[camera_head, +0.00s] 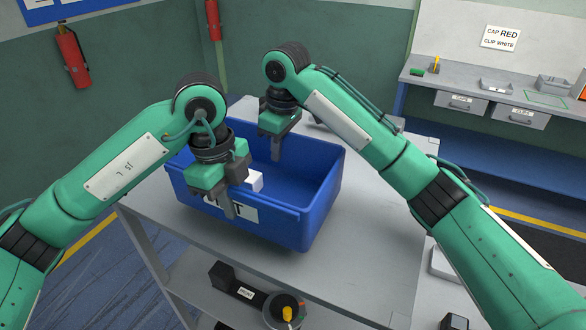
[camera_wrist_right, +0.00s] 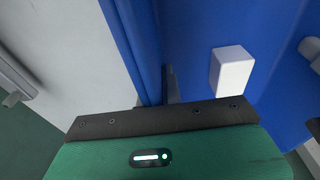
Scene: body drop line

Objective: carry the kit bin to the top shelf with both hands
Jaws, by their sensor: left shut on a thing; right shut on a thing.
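The blue kit bin (camera_head: 285,228) is over the grey top shelf (camera_head: 372,262) in the head view. It looks level, but I cannot tell whether it rests on the shelf or is slightly above it. My left gripper (camera_head: 228,190) is shut on its near wall and partly hides the white label. My right gripper (camera_head: 277,142) is shut on the far wall. The right wrist view shows the bin's blue wall (camera_wrist_right: 128,40) running between the right fingers, which are mostly hidden. A white block (camera_head: 254,181) is inside the bin and also shows in the right wrist view (camera_wrist_right: 232,70).
A lower shelf (camera_head: 200,280) holds a black part (camera_head: 235,285) and a round part with a yellow piece (camera_head: 285,308). A workbench (camera_head: 470,87) with drawers stands at the back right. Fire extinguishers (camera_head: 72,57) hang at the back. The shelf top's right side is clear.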

